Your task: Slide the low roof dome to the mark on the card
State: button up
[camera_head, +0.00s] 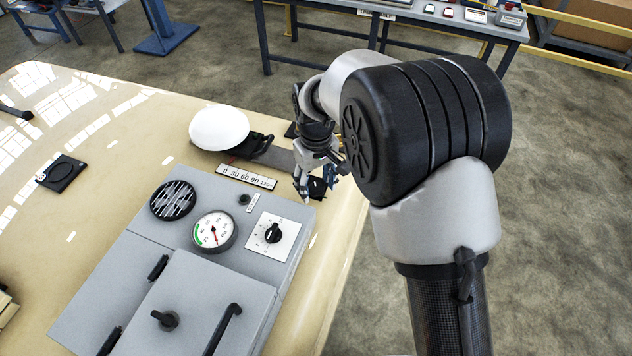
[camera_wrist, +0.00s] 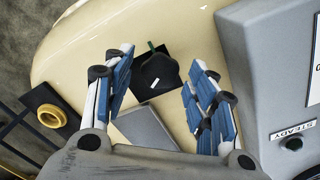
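The white roof dome (camera_head: 219,128) sits on a dark base at the left end of a flat grey rail (camera_head: 280,158) in the head view. The card (camera_head: 246,178), a white strip marked 0 30 60 90 and on, lies in front of the rail; I cannot make out the mark. My gripper (camera_head: 317,183) is right of the dome, apart from it, near the rail's right end. In the wrist view my gripper (camera_wrist: 160,75) is open and empty, with a black square pad (camera_wrist: 155,75) showing between its blue-padded fingers. The dome is not in the wrist view.
A grey control box (camera_head: 190,270) with a gauge, grille and knob stands in front of the card and close to my gripper. Another black pad (camera_head: 62,173) lies on the cream roof at left. The roof's right edge drops to the floor. A workbench (camera_head: 400,15) stands behind.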

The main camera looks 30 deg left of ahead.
grip_shut()
dwell(0.5)
jog(key=shift+n, duration=0.3)
jog(key=n+p, duration=0.2)
jog(key=n, duration=0.1)
jog(key=shift+r+n, duration=0.1)
jog(key=shift+n, duration=0.3)
jog(key=n+p, duration=0.2)
jog(key=n, duration=0.3)
jog(key=shift+n, duration=0.3)
dwell(0.3)
